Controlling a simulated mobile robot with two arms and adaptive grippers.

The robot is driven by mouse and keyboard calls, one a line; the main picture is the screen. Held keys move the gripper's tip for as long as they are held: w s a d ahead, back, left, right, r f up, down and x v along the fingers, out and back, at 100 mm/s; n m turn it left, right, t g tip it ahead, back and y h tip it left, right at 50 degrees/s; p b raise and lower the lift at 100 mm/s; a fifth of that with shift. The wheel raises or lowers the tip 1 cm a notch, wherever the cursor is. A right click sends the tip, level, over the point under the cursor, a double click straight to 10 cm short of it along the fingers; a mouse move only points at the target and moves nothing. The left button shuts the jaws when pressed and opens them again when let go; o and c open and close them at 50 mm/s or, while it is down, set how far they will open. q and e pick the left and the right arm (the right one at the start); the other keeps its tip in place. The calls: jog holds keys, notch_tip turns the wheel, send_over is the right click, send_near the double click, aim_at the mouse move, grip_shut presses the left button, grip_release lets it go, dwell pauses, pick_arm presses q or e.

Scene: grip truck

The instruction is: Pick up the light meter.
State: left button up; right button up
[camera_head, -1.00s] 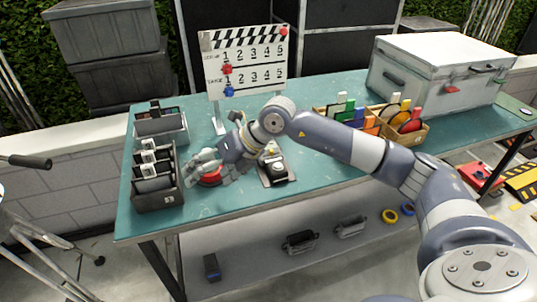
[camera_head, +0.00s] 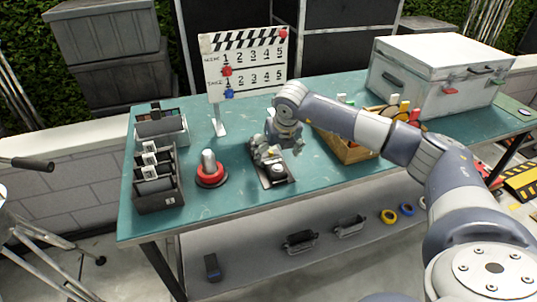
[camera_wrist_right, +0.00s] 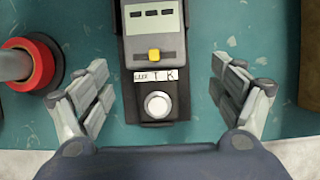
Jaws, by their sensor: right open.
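The light meter (camera_head: 278,172) lies on the teal table in front of the clapperboard. In the right wrist view the light meter (camera_wrist_right: 153,62) is a grey and black slab with a yellow slider, a label strip reading LUX T K and a white dome. My right gripper (camera_head: 266,153) is above it and covers part of it in the head view. In the right wrist view the gripper (camera_wrist_right: 158,88) is open and empty, its fingers on either side of the meter with gaps on both sides. My left gripper is not in view.
A red-ringed object with a metal post (camera_head: 211,174) stands just left of the meter. Further left are black slotted holders (camera_head: 158,192). A clapperboard (camera_head: 243,62) stands behind, a wooden box (camera_head: 352,152) and a grey case (camera_head: 440,75) to the right. The front table strip is clear.

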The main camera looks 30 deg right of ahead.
aim_at(272, 159)
jog(key=x, duration=0.2)
jog(key=p+x, duration=0.1)
jog(key=x, duration=0.1)
jog(key=shift+a+f, duration=0.15)
jog(key=shift+a, duration=0.15)
jog(key=c, duration=1.4)
